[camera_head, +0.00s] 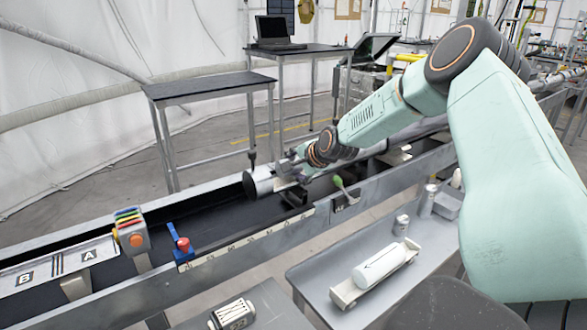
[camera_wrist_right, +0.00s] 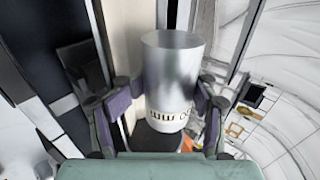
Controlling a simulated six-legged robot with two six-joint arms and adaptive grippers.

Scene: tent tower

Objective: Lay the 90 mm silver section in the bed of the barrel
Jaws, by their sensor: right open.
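The silver section (camera_head: 262,182) is a short metal cylinder lying on its side in the long dark-floored trough of the barrel (camera_head: 222,208). In the right wrist view the silver section (camera_wrist_right: 172,80) stands between the fingers, its printed "90 mm" marking upside down near its lower end. My right gripper (camera_head: 290,170) is open around it at its right end in the head view; the right wrist view shows the two purple-grey fingers (camera_wrist_right: 170,100) on either side of it. Whether the fingers touch it is unclear. The section's underside is hidden. My left gripper is not in view.
A green-handled lever (camera_head: 341,184) stands right of the section. A red knob on a blue mount (camera_head: 182,245) sits on the near rail. A side table (camera_head: 320,278) holds a white cylinder in a cradle (camera_head: 378,266) and small silver cylinders (camera_head: 401,225). A plate marked A and B (camera_head: 58,264) lies left.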

